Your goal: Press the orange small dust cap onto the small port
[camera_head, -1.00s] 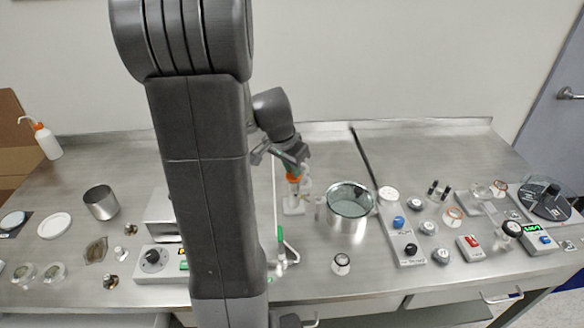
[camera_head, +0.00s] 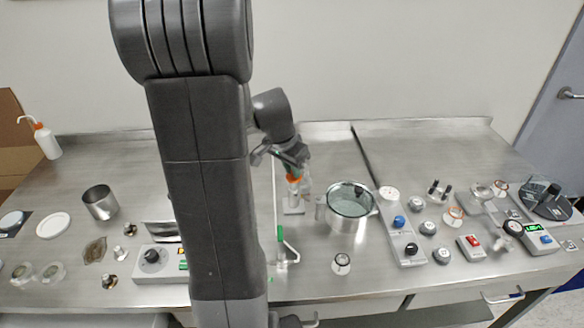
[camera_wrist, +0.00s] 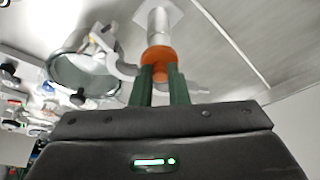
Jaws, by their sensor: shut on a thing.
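My gripper (camera_head: 290,166) is shut on the orange dust cap (camera_head: 294,179), held between its green fingers. In the wrist view my gripper (camera_wrist: 159,72) holds the orange cap (camera_wrist: 158,54) at its fingertips. The cap lines up with the end of a pale metal cylinder, the small port (camera_wrist: 157,25), on a square white base. The cap appears at or against the port's end; I cannot tell whether it is seated. In the head view the port's square base (camera_head: 293,206) stands on the bench below my gripper.
A glass-lidded metal pot (camera_head: 350,203) stands close right of the port. A stand with a thin upright rod (camera_head: 274,195) is close left. A control box with blue and black knobs (camera_head: 402,228) is farther right. Behind the port the bench (camera_head: 330,150) is mostly clear.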

